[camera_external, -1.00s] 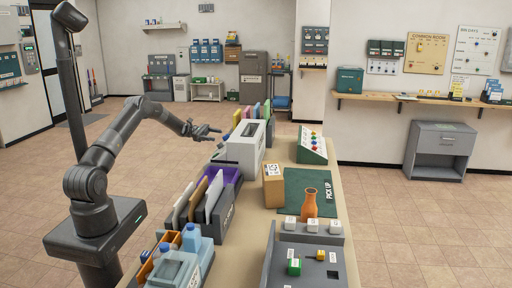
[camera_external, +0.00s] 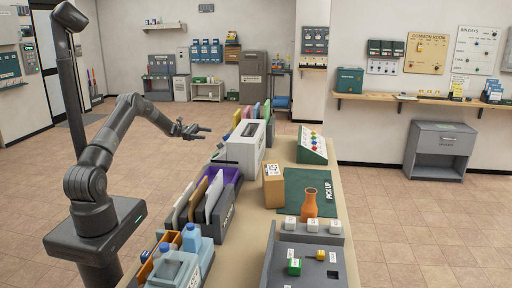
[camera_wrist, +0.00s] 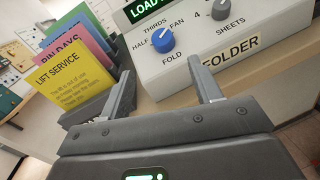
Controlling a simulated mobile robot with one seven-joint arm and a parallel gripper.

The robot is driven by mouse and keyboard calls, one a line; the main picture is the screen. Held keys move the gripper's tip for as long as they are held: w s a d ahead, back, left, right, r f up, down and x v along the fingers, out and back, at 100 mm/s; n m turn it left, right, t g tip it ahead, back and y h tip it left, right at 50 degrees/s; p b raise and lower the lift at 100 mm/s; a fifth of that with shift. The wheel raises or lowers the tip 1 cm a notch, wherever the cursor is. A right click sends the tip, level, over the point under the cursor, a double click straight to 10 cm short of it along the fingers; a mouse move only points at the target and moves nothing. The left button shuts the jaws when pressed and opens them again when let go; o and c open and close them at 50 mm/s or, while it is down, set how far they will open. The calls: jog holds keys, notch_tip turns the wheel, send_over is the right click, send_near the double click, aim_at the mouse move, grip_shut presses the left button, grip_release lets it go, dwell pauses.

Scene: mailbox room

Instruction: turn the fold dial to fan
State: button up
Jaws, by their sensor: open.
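The white folder machine (camera_external: 244,148) stands on the long table in the external view. In the wrist view its sloped front (camera_wrist: 268,30) carries a blue fold dial (camera_wrist: 160,41), marked HALF, THIRDS and FAN around it. Where the dial points is too small to tell. A grey sheets dial (camera_wrist: 220,10) sits to its right. My gripper (camera_wrist: 160,72) is open and empty, its two fingers spread below the blue dial in the picture and apart from it. In the external view my gripper (camera_external: 198,131) hangs left of the machine, in the air.
Coloured leaflets (camera_wrist: 78,62) stand in a rack left of the machine in the wrist view. The floor left of the table is clear.

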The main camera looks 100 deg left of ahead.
aim_at(226, 137)
jog(key=w+d+n+y, duration=0.1)
jog(key=w, duration=0.2)
jog(key=w+n+y, duration=0.1)
jog(key=w, duration=0.3)
jog(key=w+d+n, duration=0.1)
jog(key=w, duration=0.2)
jog(key=shift+w+d+y, duration=0.3)
jog(key=shift+y, duration=0.1)
jog(key=c, duration=1)
